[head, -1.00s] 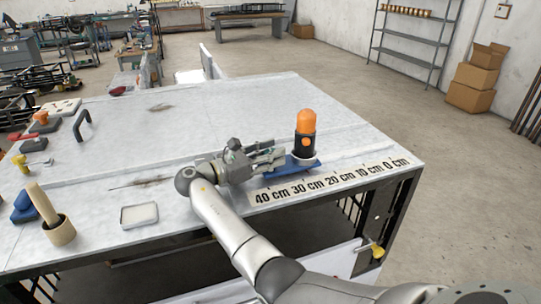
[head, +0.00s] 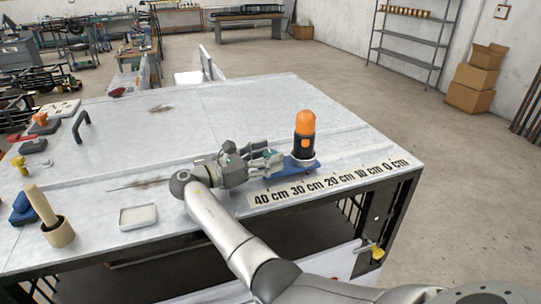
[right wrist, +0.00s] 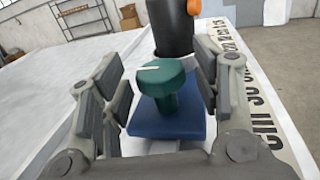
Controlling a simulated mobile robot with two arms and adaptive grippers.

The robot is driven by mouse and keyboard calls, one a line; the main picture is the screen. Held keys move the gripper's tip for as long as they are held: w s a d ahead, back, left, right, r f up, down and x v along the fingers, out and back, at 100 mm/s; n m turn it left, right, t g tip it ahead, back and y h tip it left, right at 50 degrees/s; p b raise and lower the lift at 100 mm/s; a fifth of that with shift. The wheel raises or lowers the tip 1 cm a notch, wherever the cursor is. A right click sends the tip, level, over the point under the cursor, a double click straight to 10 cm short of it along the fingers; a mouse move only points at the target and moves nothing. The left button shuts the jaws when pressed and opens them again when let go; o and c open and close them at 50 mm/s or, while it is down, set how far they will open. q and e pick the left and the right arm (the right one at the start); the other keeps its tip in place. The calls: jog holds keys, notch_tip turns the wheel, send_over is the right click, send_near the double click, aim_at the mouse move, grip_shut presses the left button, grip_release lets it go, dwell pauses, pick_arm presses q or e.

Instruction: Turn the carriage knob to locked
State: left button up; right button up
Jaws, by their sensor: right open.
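The green carriage knob (right wrist: 162,78), with a pale line on its top, stands on the blue carriage (right wrist: 165,122) in the right wrist view. The carriage (head: 303,166) also shows in the head view on the table near the scale. My right gripper (right wrist: 165,90) is open, with its fingers on either side of the knob. I cannot tell whether they touch it. In the head view my right gripper (head: 275,160) lies low at the carriage's left end and mostly hides the knob. My left gripper is not in view.
A black cylinder with an orange top (head: 305,130) stands upright just beyond the knob. A centimetre scale (head: 330,181) runs along the front edge. A white tray (head: 138,216) and a wooden cup with a handle (head: 58,232) stand to the left. The table's rear is mostly clear.

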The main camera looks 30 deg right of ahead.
jog(key=a, duration=1.1)
jog(key=shift+w, duration=0.15)
jog(key=shift+d+f, duration=0.1)
